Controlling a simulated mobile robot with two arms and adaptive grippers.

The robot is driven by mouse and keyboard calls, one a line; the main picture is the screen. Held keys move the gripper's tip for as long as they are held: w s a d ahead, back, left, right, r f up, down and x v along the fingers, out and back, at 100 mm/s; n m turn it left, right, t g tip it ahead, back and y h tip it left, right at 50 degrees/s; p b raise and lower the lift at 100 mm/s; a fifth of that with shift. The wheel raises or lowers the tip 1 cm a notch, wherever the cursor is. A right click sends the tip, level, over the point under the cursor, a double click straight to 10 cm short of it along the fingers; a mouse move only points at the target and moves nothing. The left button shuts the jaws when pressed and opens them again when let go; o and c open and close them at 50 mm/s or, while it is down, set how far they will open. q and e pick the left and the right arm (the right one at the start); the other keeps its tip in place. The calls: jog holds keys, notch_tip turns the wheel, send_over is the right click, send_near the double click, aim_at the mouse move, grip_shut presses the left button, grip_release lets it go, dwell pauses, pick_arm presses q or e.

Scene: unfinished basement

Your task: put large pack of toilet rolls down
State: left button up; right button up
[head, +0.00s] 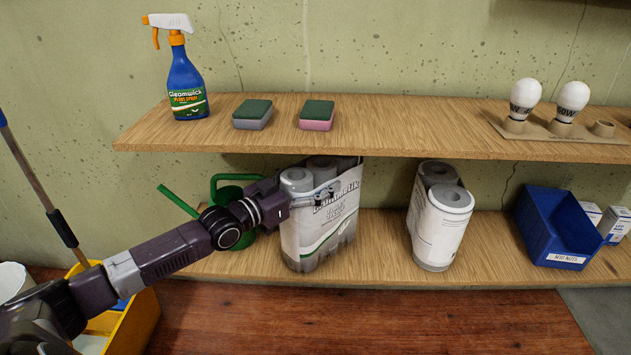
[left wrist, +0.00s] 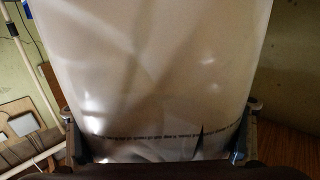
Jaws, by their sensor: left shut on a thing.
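The large pack of toilet rolls (head: 322,225) is a white printed wrapper with several grey rolls showing at its open top. In the left wrist view the pack's pale wrapper (left wrist: 155,80) fills most of the picture, between the two fingers (left wrist: 158,130). Whether the pack's base rests fully on the shelf is hard to tell. My right gripper is not in view.
The lower shelf (head: 385,255) also holds a smaller toilet roll pack (head: 440,215), a blue bin (head: 556,228) and a green watering can (head: 232,232) behind my arm. The upper shelf (head: 400,130) bears a spray bottle (head: 186,85), two sponges (head: 317,115) and bulbs (head: 572,100).

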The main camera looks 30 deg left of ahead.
pick_arm(q)
jog(key=shift+r, duration=0.15)
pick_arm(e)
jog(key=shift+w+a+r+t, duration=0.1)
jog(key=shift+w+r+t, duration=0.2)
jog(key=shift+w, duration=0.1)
pick_arm(q)
jog(key=o, duration=2.1)
jog(key=shift+f, duration=0.25)
jog(key=shift+c, duration=0.2)
jog(key=shift+s, duration=0.2)
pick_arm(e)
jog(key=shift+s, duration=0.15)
